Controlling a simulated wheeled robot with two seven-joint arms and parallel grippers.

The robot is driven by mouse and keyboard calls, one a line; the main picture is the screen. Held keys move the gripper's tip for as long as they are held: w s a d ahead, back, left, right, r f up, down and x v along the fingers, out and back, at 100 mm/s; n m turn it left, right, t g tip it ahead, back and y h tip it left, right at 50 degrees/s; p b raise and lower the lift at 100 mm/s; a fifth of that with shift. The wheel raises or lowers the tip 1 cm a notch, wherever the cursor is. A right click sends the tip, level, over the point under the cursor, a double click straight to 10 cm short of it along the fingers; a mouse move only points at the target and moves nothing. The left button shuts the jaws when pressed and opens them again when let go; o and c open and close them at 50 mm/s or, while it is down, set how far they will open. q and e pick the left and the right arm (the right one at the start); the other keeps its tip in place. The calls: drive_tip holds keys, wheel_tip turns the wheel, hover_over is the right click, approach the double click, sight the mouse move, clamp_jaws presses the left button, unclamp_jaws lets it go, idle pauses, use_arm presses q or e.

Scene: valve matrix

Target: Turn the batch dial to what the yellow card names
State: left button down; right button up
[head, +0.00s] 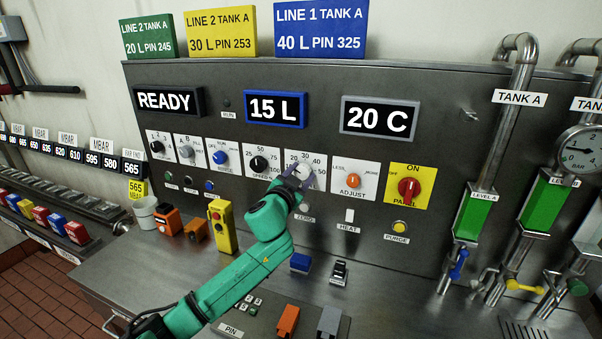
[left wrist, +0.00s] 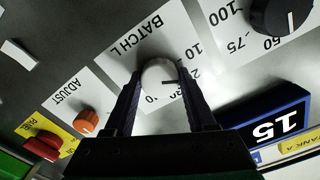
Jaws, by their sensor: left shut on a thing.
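The yellow card (head: 221,33) reads LINE 2 TANK A, 30 L, PIN 253. The batch dial (left wrist: 159,73) is a pale round knob on a white plate labelled BATCH L, which appears upside down in the left wrist view. My left gripper (left wrist: 160,84) is shut on this knob, one dark finger on each side. The knob's dark pointer mark shows near the 10 and 20 side of the scale. In the head view my left gripper (head: 298,180) covers most of the knob. The blue-framed display (head: 275,108) reads 15 L. My right gripper is not in view.
A black speed dial (head: 259,163) sits left of the batch plate, and an orange adjust knob (head: 352,181) and red panel switch (head: 409,188) sit right. Other displays read READY (head: 168,101) and 20 C (head: 379,118). A green card (head: 149,37) and a blue card (head: 320,29) flank the yellow one.

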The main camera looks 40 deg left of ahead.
use_arm(q)
drive_tip(key=m+p, duration=0.1)
drive_tip(key=m, duration=0.5)
drive_tip(key=m+p, duration=0.1)
drive_tip(key=m, duration=0.5)
drive_tip(key=shift+f, duration=0.1)
drive_tip(key=shift+d, duration=0.1)
idle(0.4)
drive_tip(key=shift+c, duration=1.1)
unclamp_jaws()
drive_tip(key=shift+s, duration=0.15)
